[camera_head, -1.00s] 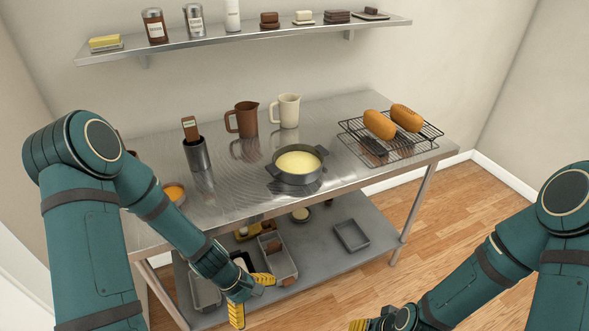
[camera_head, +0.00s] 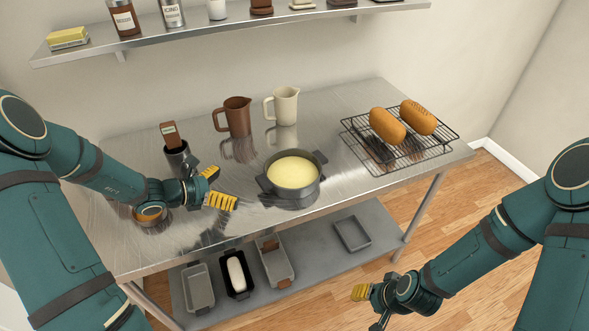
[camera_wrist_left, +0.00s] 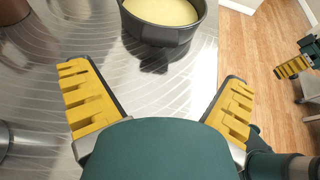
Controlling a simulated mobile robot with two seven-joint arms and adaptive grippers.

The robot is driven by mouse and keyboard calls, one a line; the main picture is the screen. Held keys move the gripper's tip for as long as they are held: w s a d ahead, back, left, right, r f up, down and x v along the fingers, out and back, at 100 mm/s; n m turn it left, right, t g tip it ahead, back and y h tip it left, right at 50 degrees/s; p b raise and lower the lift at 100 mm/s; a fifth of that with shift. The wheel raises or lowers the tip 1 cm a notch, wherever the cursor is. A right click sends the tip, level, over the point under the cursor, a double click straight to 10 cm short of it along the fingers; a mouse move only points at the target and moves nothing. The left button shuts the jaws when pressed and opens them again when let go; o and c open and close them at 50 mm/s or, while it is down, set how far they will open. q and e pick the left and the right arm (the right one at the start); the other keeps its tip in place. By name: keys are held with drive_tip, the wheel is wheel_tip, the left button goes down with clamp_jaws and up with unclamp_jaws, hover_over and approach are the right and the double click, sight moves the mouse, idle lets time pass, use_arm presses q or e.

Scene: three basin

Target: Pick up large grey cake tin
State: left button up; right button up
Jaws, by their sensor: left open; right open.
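The large grey cake tin (camera_head: 293,190) is round and dark, with two side handles and pale yellow batter inside. It stands upright on the steel table and also shows at the top of the left wrist view (camera_wrist_left: 160,32). My left gripper (camera_head: 226,186) is open and empty above the table, to the left of the tin and apart from it. In the left wrist view the tin lies beyond my spread yellow fingers (camera_wrist_left: 156,80). My right gripper (camera_head: 366,306) is open and empty, low over the floor at the right, away from the table.
A brown jug (camera_head: 238,118) and a cream jug (camera_head: 284,106) stand behind the tin. A dark canister (camera_head: 180,160) is behind my left gripper. A wire rack (camera_head: 418,150) with two loaves is at right. Several loaf tins (camera_head: 274,262) sit on the lower shelf.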

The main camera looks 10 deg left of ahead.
sight(259, 183)
use_arm(q)
drive_tip(key=x, duration=0.6)
drive_tip(key=shift+w+d+f, duration=0.15)
drive_tip(key=shift+d, duration=0.25)
drive_tip(key=x, duration=0.5)
drive_tip(key=shift+w+a+b, duration=0.1)
drive_tip(key=shift+a+b, duration=0.05)
drive_tip(key=shift+b, duration=0.2)
drive_tip(key=c, duration=1.4)
